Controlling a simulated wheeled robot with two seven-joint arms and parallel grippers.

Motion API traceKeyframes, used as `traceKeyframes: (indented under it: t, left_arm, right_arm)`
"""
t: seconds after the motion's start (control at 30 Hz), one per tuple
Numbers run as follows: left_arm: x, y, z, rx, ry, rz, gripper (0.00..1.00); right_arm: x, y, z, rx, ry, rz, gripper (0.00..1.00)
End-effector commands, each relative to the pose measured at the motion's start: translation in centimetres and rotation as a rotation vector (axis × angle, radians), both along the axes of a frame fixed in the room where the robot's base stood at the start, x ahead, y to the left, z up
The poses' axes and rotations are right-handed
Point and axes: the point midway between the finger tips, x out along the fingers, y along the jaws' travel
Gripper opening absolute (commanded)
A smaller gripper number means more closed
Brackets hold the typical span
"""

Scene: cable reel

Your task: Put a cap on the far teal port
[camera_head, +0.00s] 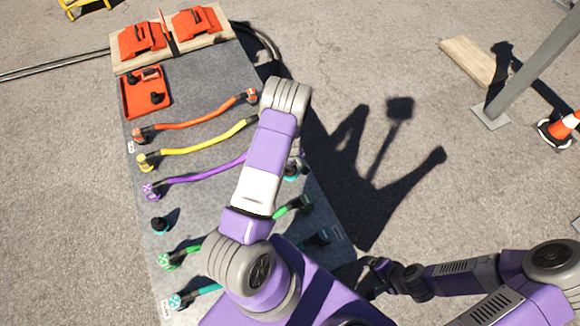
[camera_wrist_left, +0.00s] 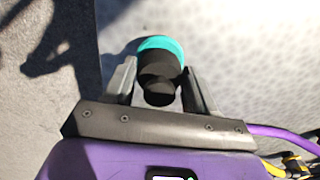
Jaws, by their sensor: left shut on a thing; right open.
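My left arm reaches over the grey panel (camera_head: 205,110). In the head view, the left gripper (camera_head: 295,168) is mostly hidden behind its own arm, near the panel's right edge. In the left wrist view, the left gripper (camera_wrist_left: 160,88) is shut on a black cap (camera_wrist_left: 160,72). A teal round part (camera_wrist_left: 160,44) shows right behind the cap; I cannot tell whether they touch. A bit of teal, the far teal port (camera_head: 291,176), shows beside the arm in the head view. My right gripper (camera_head: 376,276) is open and empty, off the panel.
Orange (camera_head: 195,123), yellow (camera_head: 200,142) and purple (camera_head: 205,174) cables cross the panel, with green (camera_head: 188,252) and teal (camera_head: 205,291) ones nearer. An orange tray (camera_head: 143,106) with black caps lies at the far left. Open pavement lies right of the panel.

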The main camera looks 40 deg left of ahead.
Motion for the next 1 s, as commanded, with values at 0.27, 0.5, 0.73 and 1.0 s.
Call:
traceKeyframes:
  t: [0.27,0.5,0.73,1.0]
  left_arm:
    - [-0.08,-0.20,0.06,0.000,0.000,0.000,0.20]
    - [-0.07,-0.21,0.03,0.000,-0.001,0.000,0.20]
    - [-0.08,-0.20,-0.17,0.000,0.000,0.000,0.20]
    - [-0.08,-0.20,-0.55,0.000,0.000,0.000,0.64]
  right_arm:
    - [0.01,0.01,0.09,0.000,0.000,0.000,0.83]
    - [0.01,0.00,-0.01,0.000,0.000,0.000,0.83]
    - [0.00,0.00,-0.17,0.000,0.000,0.000,0.83]
    - [0.00,0.00,-0.47,0.000,0.000,0.000,0.83]
